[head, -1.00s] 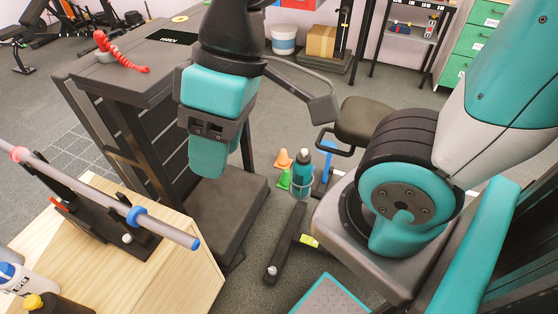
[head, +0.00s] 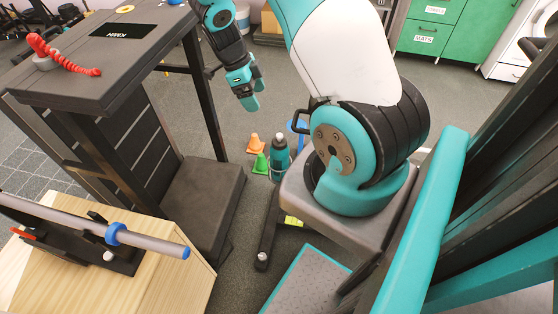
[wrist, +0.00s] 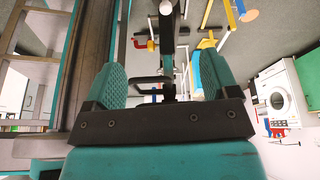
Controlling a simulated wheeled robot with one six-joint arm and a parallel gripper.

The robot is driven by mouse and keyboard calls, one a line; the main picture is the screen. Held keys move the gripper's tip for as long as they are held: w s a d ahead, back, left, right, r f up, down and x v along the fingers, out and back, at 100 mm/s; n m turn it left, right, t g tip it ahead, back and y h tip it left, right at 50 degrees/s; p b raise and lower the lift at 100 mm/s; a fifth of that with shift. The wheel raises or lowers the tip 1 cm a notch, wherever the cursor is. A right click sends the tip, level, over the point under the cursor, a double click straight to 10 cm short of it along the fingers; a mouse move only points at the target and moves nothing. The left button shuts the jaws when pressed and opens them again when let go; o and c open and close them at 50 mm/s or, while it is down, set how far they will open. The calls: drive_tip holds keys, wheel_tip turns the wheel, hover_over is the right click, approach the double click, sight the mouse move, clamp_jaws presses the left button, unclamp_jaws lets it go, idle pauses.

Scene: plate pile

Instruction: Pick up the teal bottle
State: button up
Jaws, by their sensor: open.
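In the wrist view the two teal pads of my gripper (wrist: 163,84) stand wide apart, and I cannot make out the bottle there.
A dark bench (head: 200,200) is further left. A wooden box (head: 165,280) bearing a bar on a stand is at front left. Green cabinets (head: 430,30) stand at the back.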

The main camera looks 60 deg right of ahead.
sight(280, 135)
drive_tip(key=shift+m, duration=0.7)
drive_tip(key=x, duration=0.4)
drive_tip(key=p+x, duration=0.1)
drive_tip(key=x, duration=0.3)
drive_tip(key=d+x, duration=0.1)
drive_tip(key=x, duration=0.3)
drive_tip(key=shift+s+d, duration=0.1)
drive_tip(key=shift+s, duration=0.25)
drive_tip(key=shift+p+x, duration=0.95)
drive_tip(key=shift+x, duration=2.2)
drive_tip(key=shift+c, duration=0.2)
drive_tip(key=c, duration=1.3)
drive_tip(key=shift+r, duration=0.1)
